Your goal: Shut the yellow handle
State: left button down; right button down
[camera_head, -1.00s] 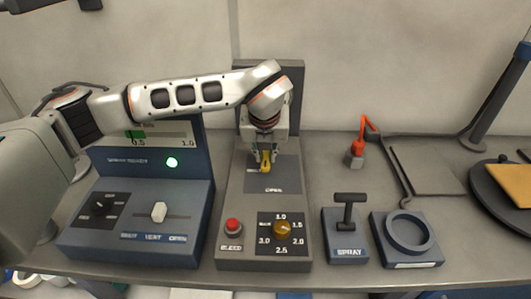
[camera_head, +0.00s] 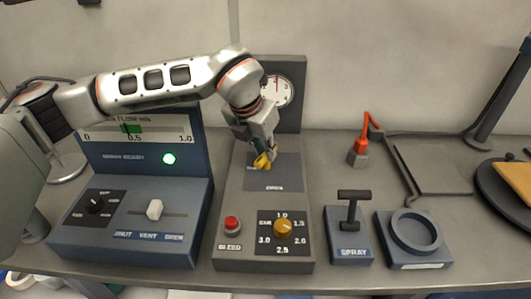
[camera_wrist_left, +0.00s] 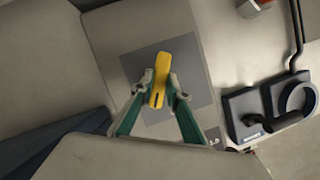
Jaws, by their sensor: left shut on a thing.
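The yellow handle (camera_head: 262,161) stands on the dark plate (camera_head: 280,181) of the tall grey console. The plate has the word OPEN at its front edge and a small label at its left, partly hidden. The handle's near end slants to the left in the head view. In the left wrist view the handle (camera_wrist_left: 160,78) lies between the two green-sided fingers (camera_wrist_left: 157,92). My right gripper is in neither view.
A gauge (camera_head: 277,90) stands behind the handle. The grey console carries a red button (camera_head: 232,225) and an amber knob (camera_head: 283,228). A blue console (camera_head: 130,225) with a white slider is at left. A SPRAY lever (camera_head: 350,205) and a round holder (camera_head: 414,232) are at right.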

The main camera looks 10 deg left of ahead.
pick_arm(q)
jog(key=m+h, duration=0.1)
jog(key=m, duration=0.2)
jog(key=shift+a, duration=0.1)
jog(key=shift+w+r+m+g+h, duration=0.1)
jog(key=shift+m+g+h, duration=0.25)
jog(key=shift+m, duration=0.45)
jog(key=m, duration=0.2)
jog(key=m+g+h+p, duration=0.1)
jog(key=m, duration=0.1)
jog(key=shift+w+a+r+g+p, duration=0.1)
jog(key=shift+g+p, duration=0.15)
jog(key=shift+p, duration=0.05)
jog(key=shift+m+g+p, duration=0.3)
jog(key=shift+m+p, duration=0.1)
jog(key=shift+m, duration=1.3)
jog(key=shift+g+h, duration=0.25)
jog(key=shift+g, duration=0.05)
jog(key=c, duration=2)
grip_release()
jog(key=shift+o, duration=0.2)
